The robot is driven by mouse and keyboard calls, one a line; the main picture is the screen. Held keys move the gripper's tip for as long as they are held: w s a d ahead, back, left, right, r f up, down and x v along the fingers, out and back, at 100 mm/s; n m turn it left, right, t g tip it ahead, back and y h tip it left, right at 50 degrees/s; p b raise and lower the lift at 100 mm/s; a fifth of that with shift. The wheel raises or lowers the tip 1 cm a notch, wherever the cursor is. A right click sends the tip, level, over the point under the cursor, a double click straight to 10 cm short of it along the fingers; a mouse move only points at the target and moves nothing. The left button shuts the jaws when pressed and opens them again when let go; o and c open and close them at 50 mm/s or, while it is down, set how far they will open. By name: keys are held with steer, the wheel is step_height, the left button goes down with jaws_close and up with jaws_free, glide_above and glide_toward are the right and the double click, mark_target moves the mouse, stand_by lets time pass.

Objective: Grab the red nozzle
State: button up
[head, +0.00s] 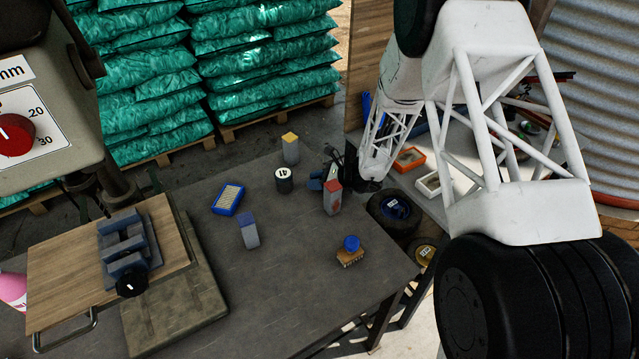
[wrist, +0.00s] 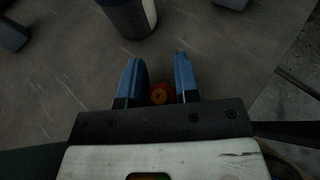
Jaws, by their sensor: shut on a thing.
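The red nozzle (wrist: 158,96) shows in the wrist view as a small round red piece with an orange-brown centre. It sits between the two blue fingers of my gripper (wrist: 156,62), close to the palm. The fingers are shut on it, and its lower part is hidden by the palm. In the head view my gripper (head: 317,180) is low over the far right part of the table, its blue fingers towards the left. I cannot pick out the nozzle there.
A grey block with a red top (head: 333,197) stands just in front of my gripper. A black-and-white cylinder (head: 283,181) stands to its left. Blue-topped (head: 249,232) and yellow-topped (head: 290,150) blocks and a brush (head: 350,254) are nearby. The table's front middle (head: 270,300) is clear.

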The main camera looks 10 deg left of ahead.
steer(key=shift+r, duration=0.15)
step_height(320, 180, up, 18)
stand_by(0.9)
stand_by(0.5)
